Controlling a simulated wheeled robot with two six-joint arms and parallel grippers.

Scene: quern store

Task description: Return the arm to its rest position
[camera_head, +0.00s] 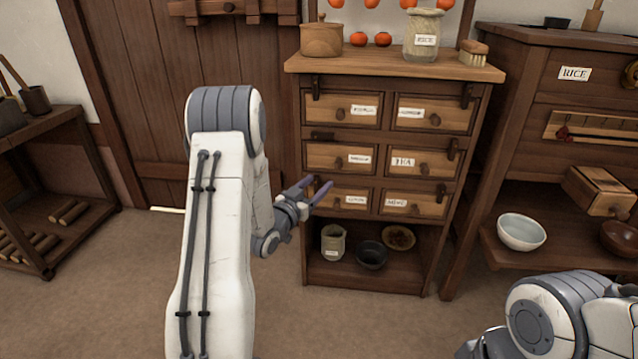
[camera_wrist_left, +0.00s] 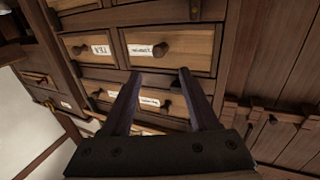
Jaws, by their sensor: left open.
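My left arm comes up in the middle of the head view, and its gripper (camera_head: 318,190) is in front of the left column of drawers in the wooden drawer cabinet (camera_head: 395,68). The left gripper is open, with nothing between its fingers. In the left wrist view its two dark fingers (camera_wrist_left: 160,88) point toward the labelled drawer fronts and stand apart. Whether a fingertip touches a drawer cannot be told. My right arm shows at the lower right of the head view, but its fingers are not visible.
On the cabinet top are a jar labelled rice (camera_head: 424,36), a wooden pot (camera_head: 321,40) and a brush (camera_head: 473,53). Its lower shelf holds a dark bowl (camera_head: 371,256). A white bowl (camera_head: 521,232) stands on the right unit. The floor left of my arm is clear.

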